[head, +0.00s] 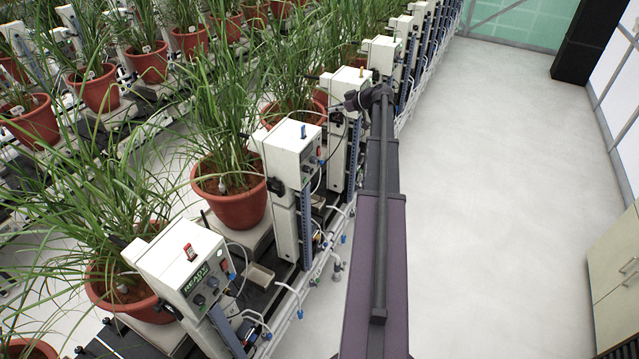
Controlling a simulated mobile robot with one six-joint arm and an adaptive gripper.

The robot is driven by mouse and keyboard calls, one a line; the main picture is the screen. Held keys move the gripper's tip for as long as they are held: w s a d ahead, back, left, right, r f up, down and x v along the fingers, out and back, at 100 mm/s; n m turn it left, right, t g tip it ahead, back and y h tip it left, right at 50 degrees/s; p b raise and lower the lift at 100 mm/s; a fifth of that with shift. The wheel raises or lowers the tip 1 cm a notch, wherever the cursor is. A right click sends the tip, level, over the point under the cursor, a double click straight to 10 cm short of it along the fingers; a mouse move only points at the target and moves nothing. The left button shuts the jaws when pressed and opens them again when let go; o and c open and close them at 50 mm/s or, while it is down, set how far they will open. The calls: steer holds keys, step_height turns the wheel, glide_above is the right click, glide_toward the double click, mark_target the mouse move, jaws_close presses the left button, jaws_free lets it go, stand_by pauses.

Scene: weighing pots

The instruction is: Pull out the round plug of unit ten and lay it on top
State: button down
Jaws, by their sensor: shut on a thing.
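My gripper (353,100) is small and dark at the far end of my arm, against the front upper part of the third white unit box (343,82) from the front. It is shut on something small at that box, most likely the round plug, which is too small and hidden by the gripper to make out. I cannot tell whether the plug is still in its socket. A small yellowish piece stands on top of this box. No unit number can be read, so I cannot confirm that this is unit ten.
A nearer white box (178,262) has a READY display and a red piece on top. The second box (288,150) has a blue piece on top. Potted plants (240,207) stand left, with leaves near the boxes. Hoses line the row's right side. The pale aisle floor (500,180) is clear.

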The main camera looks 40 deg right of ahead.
steer(key=shift+a+r+p, duration=0.1)
steer(key=shift+r+p, duration=0.1)
steer(key=shift+p, duration=0.1)
steer(key=shift+s+a+r+h+p, duration=0.1)
steer(key=shift+a+r+h+p, duration=0.2)
steer(key=shift+h+p, duration=0.4)
steer(key=a+r+g+h+p, duration=0.1)
steer(key=h+p, duration=0.2)
step_height(320, 180, up, 6)
steer(key=g+h+p, duration=0.2)
steer(key=g+h, duration=0.4)
steer(key=h, duration=0.6)
glide_above(287, 129)
step_height(287, 129, down, 8)
steer(key=b, duration=0.8)
stand_by(2.1)
